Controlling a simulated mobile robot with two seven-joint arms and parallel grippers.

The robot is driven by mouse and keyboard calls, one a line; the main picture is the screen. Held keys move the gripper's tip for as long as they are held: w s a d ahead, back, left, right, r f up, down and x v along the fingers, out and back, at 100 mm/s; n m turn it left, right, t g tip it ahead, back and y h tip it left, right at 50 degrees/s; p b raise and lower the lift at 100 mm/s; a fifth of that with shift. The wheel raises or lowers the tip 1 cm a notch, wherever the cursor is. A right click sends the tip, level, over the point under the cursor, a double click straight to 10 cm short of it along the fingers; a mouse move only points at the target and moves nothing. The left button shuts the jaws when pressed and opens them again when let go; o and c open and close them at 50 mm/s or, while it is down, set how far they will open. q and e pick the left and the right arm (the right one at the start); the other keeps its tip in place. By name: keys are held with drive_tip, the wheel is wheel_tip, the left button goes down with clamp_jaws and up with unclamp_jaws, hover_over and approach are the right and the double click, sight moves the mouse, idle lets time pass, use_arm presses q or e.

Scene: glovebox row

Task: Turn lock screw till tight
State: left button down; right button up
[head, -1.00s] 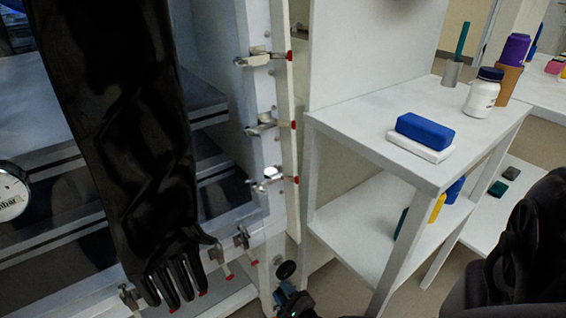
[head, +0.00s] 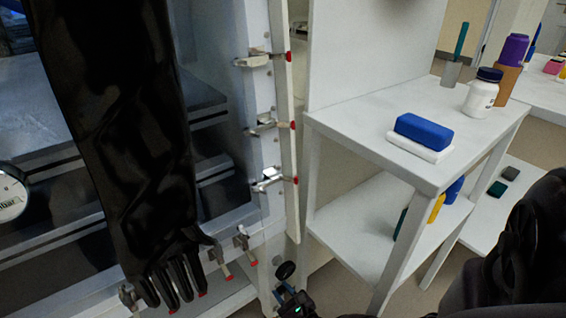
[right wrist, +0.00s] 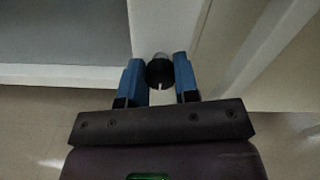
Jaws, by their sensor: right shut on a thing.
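The lock screw's black round knob (head: 286,270) sits low on the corner post of the glovebox, below the side clamps. It also shows in the right wrist view as a dark knob (right wrist: 160,72) with a light mark, between two blue fingers. My right gripper (head: 288,287) comes up from the bottom edge and is shut on the knob; its fingertips (right wrist: 158,66) lie on either side of it. How tight the screw is cannot be seen. My left gripper is not in view.
A black glove (head: 150,150) hangs in front of the glovebox at left. Red-tipped clamps (head: 268,181) line the frame edge. A white shelf table (head: 360,130) to the right carries a blue block (head: 424,132) and a white bottle (head: 482,93). Floor shows between post and table.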

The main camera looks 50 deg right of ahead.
idle(0.4)
drive_tip(key=o, duration=0.7)
drive_tip(key=shift+c, duration=0.2)
drive_tip(key=shift+o, duration=1.1)
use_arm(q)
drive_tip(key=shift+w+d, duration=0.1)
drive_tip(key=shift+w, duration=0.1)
use_arm(e)
drive_tip(key=shift+o, duration=0.2)
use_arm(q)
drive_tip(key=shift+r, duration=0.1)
use_arm(e)
drive_tip(key=shift+s, duration=0.1)
use_arm(q)
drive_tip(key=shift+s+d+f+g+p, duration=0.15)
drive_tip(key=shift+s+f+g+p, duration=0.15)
drive_tip(key=shift+p, duration=0.4)
use_arm(e)
drive_tip(key=v, duration=1)
drive_tip(key=shift+s, duration=0.3)
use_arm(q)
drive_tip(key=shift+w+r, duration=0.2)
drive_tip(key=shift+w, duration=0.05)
